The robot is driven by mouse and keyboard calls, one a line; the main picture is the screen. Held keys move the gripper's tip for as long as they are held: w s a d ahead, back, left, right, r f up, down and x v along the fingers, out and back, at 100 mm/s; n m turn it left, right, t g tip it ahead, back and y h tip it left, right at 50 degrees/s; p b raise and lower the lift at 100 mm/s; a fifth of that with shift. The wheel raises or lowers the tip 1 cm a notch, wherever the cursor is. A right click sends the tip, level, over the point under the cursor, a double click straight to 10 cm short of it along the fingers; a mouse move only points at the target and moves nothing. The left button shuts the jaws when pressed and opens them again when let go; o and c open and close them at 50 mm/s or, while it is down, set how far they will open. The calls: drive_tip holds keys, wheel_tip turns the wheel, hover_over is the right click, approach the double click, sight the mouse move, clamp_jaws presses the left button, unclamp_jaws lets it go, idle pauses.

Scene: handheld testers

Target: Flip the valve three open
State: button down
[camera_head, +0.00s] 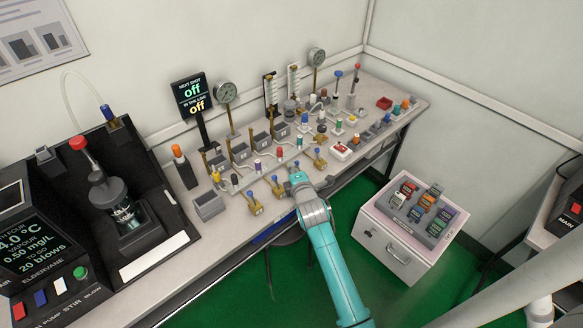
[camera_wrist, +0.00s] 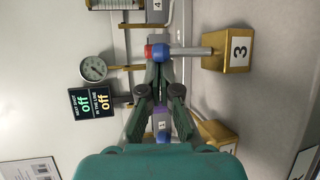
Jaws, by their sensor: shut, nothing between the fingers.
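In the wrist view, valve three is a brass block (camera_wrist: 225,62) marked 3. In the head view my gripper (camera_head: 294,178) is low over the bench's front edge, among brass valve blocks. I cannot tell for sure which block there is valve three.
Another brass block (camera_wrist: 218,133) lies below valve three in the wrist view. A gauge (camera_wrist: 93,69) and a sign reading off twice (camera_wrist: 94,102) stand to the left. In the head view, brass blocks (camera_head: 254,207) line the bench front, and a white cabinet (camera_head: 385,250) stands right of my arm.

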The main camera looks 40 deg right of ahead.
drive_tip(key=shift+s+t, duration=0.25)
drive_tip(key=shift+t, duration=0.35)
drive_tip(key=shift+s+r+m+t, duration=0.1)
drive_tip(key=shift+s+m+t, duration=0.15)
drive_tip(key=shift+m+t, duration=0.05)
drive_tip(key=shift+s+f, duration=0.2)
drive_tip(key=shift+s, duration=1)
drive_tip(key=shift+w, duration=0.1)
